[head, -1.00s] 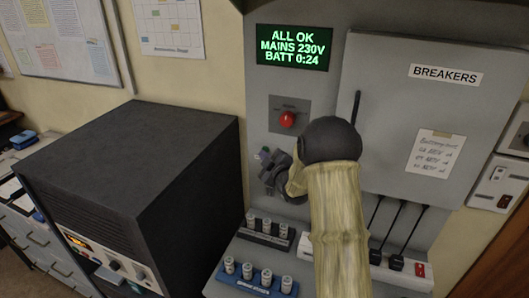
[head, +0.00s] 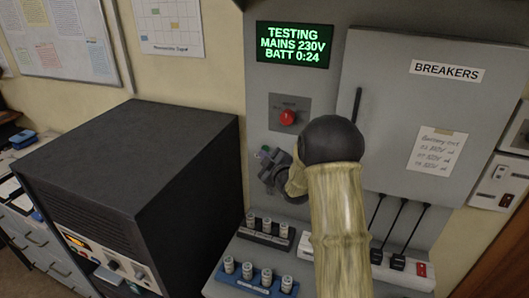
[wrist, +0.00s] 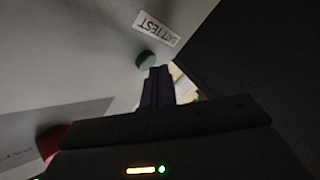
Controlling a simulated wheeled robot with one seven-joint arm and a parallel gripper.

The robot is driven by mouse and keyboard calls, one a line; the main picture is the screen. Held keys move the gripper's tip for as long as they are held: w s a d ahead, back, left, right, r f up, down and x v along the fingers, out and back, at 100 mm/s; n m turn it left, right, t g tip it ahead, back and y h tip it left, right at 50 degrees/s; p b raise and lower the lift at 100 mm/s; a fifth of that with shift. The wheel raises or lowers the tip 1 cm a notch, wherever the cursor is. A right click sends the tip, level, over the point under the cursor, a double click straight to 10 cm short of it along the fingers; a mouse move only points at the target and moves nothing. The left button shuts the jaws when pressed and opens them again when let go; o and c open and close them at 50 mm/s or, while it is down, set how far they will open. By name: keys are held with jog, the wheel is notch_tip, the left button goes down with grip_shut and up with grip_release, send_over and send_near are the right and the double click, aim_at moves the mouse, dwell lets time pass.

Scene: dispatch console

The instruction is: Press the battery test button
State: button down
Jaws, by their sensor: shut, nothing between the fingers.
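The battery test button is a small green round button (wrist: 146,59) beside a white "BATT TEST" label (wrist: 157,30) on the grey panel. In the head view the green button (head: 264,154) shows just above my gripper (head: 267,168). The wrist view shows my gripper's closed dark fingers (wrist: 158,73) with their tips right by the button's edge; I cannot tell whether they touch it. The fingers hold nothing. The green display (head: 293,46) reads "TESTING, MAINS 230V, BATT 0:24".
A red button (head: 287,117) on a grey plate sits above my gripper. The breaker cabinet (head: 395,90) stands to the right. A black cabinet (head: 140,150) is at left. Fuse racks (head: 257,278) lie below on the ledge.

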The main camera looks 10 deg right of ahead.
jog(key=shift+s+a, duration=0.2)
jog(key=shift+s, duration=0.1)
jog(key=s+a+b, duration=0.1)
jog(key=s, duration=0.1)
jog(key=s+a+b, duration=0.1)
jog(key=s+b, duration=0.1)
jog(key=shift+a, duration=0.4)
jog(key=shift+r, duration=0.1)
dwell(6.0)
notch_tip(320, 180, up, 8)
jog(key=p, duration=0.3)
dwell(0.4)
